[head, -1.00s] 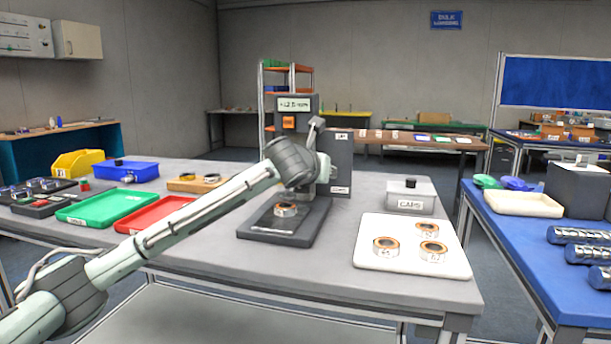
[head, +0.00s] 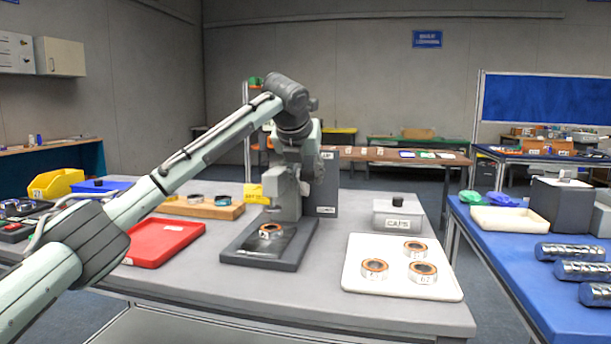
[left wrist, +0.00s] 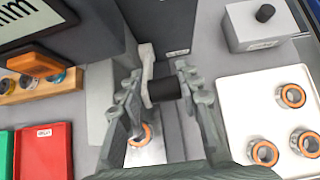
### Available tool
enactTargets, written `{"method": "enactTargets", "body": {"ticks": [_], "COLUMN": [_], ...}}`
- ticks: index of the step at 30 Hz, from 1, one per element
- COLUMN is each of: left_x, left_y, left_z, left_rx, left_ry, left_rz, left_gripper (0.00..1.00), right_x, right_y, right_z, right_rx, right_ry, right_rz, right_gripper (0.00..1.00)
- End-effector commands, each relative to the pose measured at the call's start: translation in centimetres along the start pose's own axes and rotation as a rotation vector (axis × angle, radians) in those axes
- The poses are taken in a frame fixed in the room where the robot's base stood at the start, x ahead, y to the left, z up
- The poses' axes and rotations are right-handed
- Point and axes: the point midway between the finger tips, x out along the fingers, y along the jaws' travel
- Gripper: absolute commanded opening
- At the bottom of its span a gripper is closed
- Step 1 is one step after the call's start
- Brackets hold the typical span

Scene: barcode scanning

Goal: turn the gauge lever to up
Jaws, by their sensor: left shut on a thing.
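The gauge (head: 325,196) is a dark grey stand on the grey table, with a black base. A ring part with an orange rim (head: 270,231) sits on the base under the gauge head. My left gripper (left wrist: 160,75) reaches down at the gauge and is shut on the lever's black knob (left wrist: 165,89). The pale lever arm (left wrist: 146,66) stands beside the knob, between the fingers. In the head view my left wrist hides the gauge display and most of the lever, so its angle is hard to tell there. My right gripper is not in view.
A white tray (head: 353,283) with three orange-rimmed rings lies right of the gauge, with a grey caps box (head: 398,214) behind it. A red tray (head: 163,242) and a wooden block with rings (head: 205,207) are to the left. A blue table (head: 500,258) stands at the right.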

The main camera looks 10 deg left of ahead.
Motion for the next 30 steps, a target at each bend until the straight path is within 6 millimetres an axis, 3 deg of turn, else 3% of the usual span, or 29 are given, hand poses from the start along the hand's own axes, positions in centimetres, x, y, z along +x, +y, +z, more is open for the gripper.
{"method": "enactTargets", "body": {"ticks": [1, 10, 11, 14, 30], "left_x": [-0.22, -0.26, -0.27, -0.26, -0.59], "left_y": [-0.90, -0.93, -0.93, -0.88, -0.31], "left_z": [0.13, 0.13, 0.14, 0.14, 0.14], "left_rx": [0.006, 0.006, 0.006, 0.006, 0.001], "left_ry": [-0.005, -0.004, -0.005, -0.005, -0.002], "left_rz": [-0.018, -0.019, -0.019, -0.017, -0.007], "left_gripper": [0.00, 0.00, 0.37, 0.48, 0.48], "right_x": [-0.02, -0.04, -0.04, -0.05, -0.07], "right_y": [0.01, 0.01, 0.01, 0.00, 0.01], "right_z": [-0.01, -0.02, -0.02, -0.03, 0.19], "right_rx": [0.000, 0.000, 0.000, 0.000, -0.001], "right_ry": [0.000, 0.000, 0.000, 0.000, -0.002], "right_rz": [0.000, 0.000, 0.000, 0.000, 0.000], "right_gripper": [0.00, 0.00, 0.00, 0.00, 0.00]}}
